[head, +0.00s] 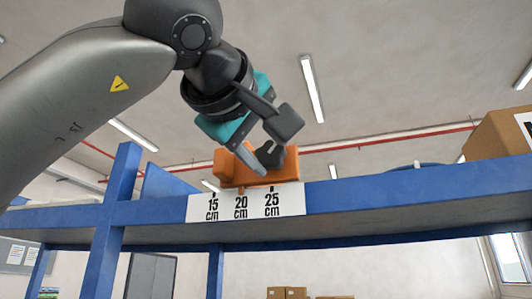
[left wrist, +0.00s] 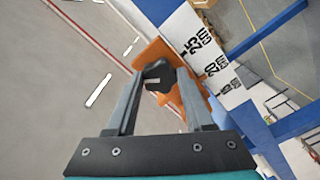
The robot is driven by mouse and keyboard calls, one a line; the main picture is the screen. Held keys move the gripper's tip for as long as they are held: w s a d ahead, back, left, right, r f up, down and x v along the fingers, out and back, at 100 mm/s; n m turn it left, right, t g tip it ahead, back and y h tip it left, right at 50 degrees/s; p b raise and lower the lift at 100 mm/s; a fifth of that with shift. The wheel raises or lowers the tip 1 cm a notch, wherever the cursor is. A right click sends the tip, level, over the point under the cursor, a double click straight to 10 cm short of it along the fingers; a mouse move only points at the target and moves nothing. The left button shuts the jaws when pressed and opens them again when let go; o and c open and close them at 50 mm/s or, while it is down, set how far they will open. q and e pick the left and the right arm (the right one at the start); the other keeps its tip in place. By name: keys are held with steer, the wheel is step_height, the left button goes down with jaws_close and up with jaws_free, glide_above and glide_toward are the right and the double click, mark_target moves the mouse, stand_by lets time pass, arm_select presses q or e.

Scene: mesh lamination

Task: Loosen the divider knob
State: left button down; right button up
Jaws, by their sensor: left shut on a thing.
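The orange divider (head: 287,170) sits on the blue shelf beam, above a white scale marked 15, 20 and 25 cm (head: 228,207). Its small pointer is near the 20 cm mark. The dark divider knob (head: 272,153) is on the divider's face, partly hidden by a finger. My left gripper (head: 266,146) comes from above and is shut on the knob. In the left wrist view the knob (left wrist: 158,74) lies between the two fingertips, with the orange divider (left wrist: 193,103) behind it. My right gripper is not in view.
The blue shelf beam (head: 400,202) runs across the head view, with a blue upright (head: 113,205) at the left. A cardboard box (head: 497,135) stands on the shelf at the right.

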arm_select(q)
steer(key=n+b, duration=0.1)
steer(key=n, duration=0.2)
steer(key=shift+n, duration=0.4)
steer(key=shift+n+b, duration=0.45)
steer(key=shift+n, duration=1.35)
steer(key=shift+c, duration=1.4)
jaws_free()
steer(key=shift+s+a, duration=0.2)
steer(key=shift+s, duration=0.35)
steer(key=b+v, duration=0.2)
steer(key=v, duration=1.2)
steer(key=shift+r, duration=0.1)
